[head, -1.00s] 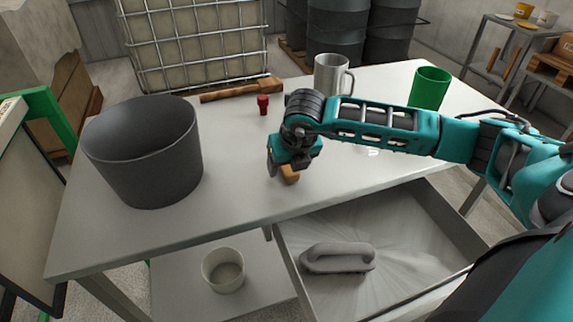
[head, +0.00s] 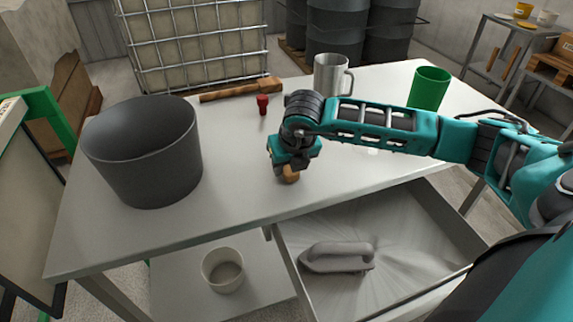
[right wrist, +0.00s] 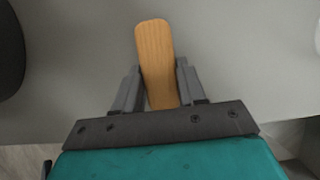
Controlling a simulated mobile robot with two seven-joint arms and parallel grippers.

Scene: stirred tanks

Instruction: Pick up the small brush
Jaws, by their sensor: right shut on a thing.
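The small brush (head: 291,176) shows as a short light-brown wooden piece at the front part of the table top, mostly hidden under my right gripper in the head view. In the right wrist view its wooden body (right wrist: 156,55) stands out between the two fingers. My right gripper (head: 283,172) points down at the table and is shut on the brush, with one finger on each side of it in the right wrist view (right wrist: 157,88). Bristles are not visible. I cannot tell whether the brush touches the table. My left gripper is not in view.
A dark grey bucket (head: 145,155) stands left on the table (head: 235,190). A wooden-handled tool (head: 240,90), a small red object (head: 263,104), a metal mug (head: 330,75) and a green cup (head: 429,88) are behind. An open drawer (head: 410,255) holding a grey float-like tool (head: 338,257) juts out in front.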

